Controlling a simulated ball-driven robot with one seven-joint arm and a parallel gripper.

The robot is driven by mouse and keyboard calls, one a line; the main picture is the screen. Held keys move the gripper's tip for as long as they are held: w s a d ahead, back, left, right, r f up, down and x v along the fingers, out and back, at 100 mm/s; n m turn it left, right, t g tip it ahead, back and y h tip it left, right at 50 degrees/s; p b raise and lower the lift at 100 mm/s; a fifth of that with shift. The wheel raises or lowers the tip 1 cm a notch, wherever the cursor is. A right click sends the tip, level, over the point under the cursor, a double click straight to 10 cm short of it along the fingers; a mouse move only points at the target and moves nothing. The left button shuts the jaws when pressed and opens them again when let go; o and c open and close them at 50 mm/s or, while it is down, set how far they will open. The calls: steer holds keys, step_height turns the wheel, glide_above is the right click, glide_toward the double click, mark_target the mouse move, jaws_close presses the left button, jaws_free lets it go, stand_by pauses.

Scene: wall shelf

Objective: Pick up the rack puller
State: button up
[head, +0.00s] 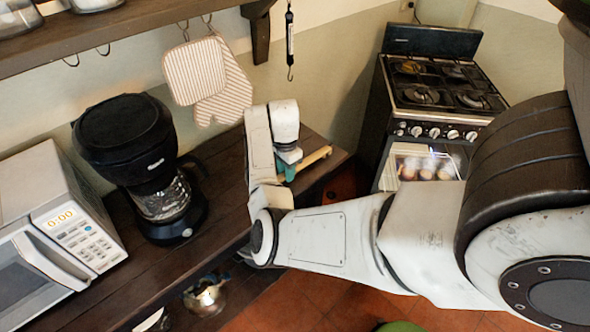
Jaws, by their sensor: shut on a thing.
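The rack puller (317,157) is a light wooden stick near the right end of the dark wooden counter (232,190). My gripper (287,172), with teal fingers under a white hand, is shut on its left part. The fingers and my arm hide that part of the stick. I cannot tell whether the stick touches the counter or is held slightly above it.
A black coffee maker (130,150) and a white microwave (50,235) stand left on the counter. Striped mitts (205,80) and a dark hanging tool (290,40) hang behind. A stove (435,90) with a lit oven window stands right.

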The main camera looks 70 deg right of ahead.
jaws_close()
